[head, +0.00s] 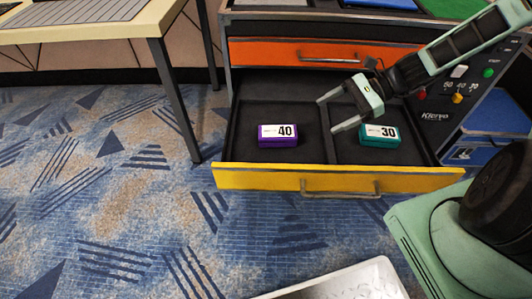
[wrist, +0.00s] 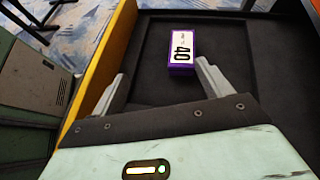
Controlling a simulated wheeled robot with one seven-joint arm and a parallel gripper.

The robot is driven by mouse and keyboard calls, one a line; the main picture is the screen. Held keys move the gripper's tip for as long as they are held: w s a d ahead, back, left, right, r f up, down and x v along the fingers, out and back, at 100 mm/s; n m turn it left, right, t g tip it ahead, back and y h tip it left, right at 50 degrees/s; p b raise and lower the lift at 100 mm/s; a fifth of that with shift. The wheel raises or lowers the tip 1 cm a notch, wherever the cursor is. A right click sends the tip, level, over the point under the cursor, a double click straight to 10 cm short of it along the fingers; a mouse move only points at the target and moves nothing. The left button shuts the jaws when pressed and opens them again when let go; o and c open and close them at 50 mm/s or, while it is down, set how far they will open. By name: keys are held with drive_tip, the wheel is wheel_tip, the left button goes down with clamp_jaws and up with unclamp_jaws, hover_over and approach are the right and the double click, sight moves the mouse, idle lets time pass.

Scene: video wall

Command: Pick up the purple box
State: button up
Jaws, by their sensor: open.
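The purple box (head: 278,141) has a white label reading 40. It lies in the left compartment of the open yellow-fronted drawer (head: 290,180). It also shows in the wrist view (wrist: 181,69), ahead of my fingers and nearer the right one. My gripper (head: 326,113) is open above the drawer, to the right of the purple box and apart from it. In the wrist view the space between its fingertips (wrist: 163,72) is empty.
A teal box (head: 380,142) labelled 30 lies in the right compartment, beyond a divider (head: 327,135). A shut orange drawer (head: 310,53) is above. A table (head: 90,25) stands at left. A white tray (head: 345,283) is at the bottom.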

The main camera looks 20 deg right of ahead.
sight(284, 131)
drive_tip(key=f+m, duration=0.1)
drive_tip(key=w+d+f+m+t+b, duration=0.1)
drive_tip(key=d+f+m+t+y, duration=0.1)
drive_tip(key=shift+w+d+f+b, duration=0.25)
drive_tip(key=shift+w+f+b, duration=0.05)
drive_tip(key=shift+w+f, duration=0.1)
drive_tip(key=b+x, duration=0.4)
drive_tip(key=x, duration=0.7)
drive_tip(key=shift+w+a+f, duration=0.1)
drive_tip(key=shift+w+a, duration=0.1)
drive_tip(key=shift+a, duration=0.15)
drive_tip(key=b+x, duration=0.2)
drive_tip(key=x, duration=0.2)
drive_tip(key=shift+w+f+b, duration=0.1)
drive_tip(key=shift+f+b, duration=0.05)
drive_tip(key=shift+b, duration=0.25)
drive_tip(key=shift+w+a+f, duration=0.1)
drive_tip(key=shift+w+a, duration=0.05)
drive_tip(key=shift+a, duration=0.4)
drive_tip(key=c, duration=1.2)
